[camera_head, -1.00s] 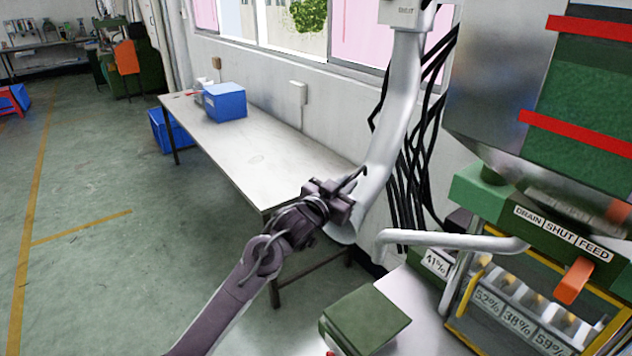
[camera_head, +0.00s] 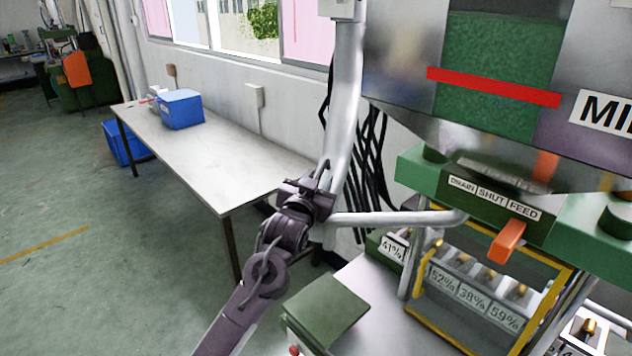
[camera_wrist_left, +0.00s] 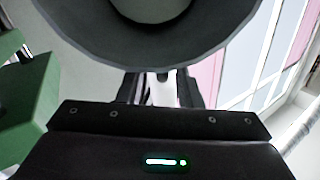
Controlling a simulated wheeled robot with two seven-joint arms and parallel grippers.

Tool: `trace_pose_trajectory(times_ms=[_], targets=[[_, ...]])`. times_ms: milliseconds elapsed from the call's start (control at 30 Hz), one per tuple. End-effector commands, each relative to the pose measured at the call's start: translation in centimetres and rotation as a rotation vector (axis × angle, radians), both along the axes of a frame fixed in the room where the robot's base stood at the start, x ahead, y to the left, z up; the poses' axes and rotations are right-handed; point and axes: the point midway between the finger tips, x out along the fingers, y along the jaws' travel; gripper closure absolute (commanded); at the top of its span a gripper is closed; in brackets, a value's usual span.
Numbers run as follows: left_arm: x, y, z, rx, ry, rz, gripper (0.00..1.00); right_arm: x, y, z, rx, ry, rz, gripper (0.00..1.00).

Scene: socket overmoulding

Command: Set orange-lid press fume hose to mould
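A grey fume hose (camera_head: 346,110) hangs from a wall mount beside the window. My left gripper (camera_head: 322,188) is at its lower part and looks shut on it; the fingertips are partly hidden. In the left wrist view the hose's wide round mouth (camera_wrist_left: 155,45) fills the top, close above my dark fingers (camera_wrist_left: 163,88). Its lower end is mostly hidden behind the gripper in the head view. A green machine with an orange panel (camera_head: 77,70) stands far back left; I cannot tell if it is the orange-lid press. My right gripper is out of view.
A hopper machine with an orange lever (camera_head: 507,241) and a grey pipe (camera_head: 400,218) stands close on the right. A green box (camera_head: 326,311) is in front. A long table (camera_head: 215,165) holds a blue bin (camera_head: 180,109). Black cables hang behind the hose. Floor at left is clear.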

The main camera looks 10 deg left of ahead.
Motion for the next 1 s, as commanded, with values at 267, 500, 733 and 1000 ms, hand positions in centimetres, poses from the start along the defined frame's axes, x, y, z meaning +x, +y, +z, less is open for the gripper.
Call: trace_pose_trajectory(times_ms=[267,500,733,1000], targets=[[0.0,0.1,0.5,-0.001,-0.003,0.000,0.68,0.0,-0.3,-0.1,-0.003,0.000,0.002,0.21],[0.0,0.0,4.7,-0.003,-0.010,-0.001,0.68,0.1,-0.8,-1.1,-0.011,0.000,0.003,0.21],[0.0,0.0,10.6,-0.003,-0.009,0.000,0.68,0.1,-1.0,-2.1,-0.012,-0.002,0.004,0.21],[0.0,0.0,16.7,-0.001,-0.005,0.000,0.68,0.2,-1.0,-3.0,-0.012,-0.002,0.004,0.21]])
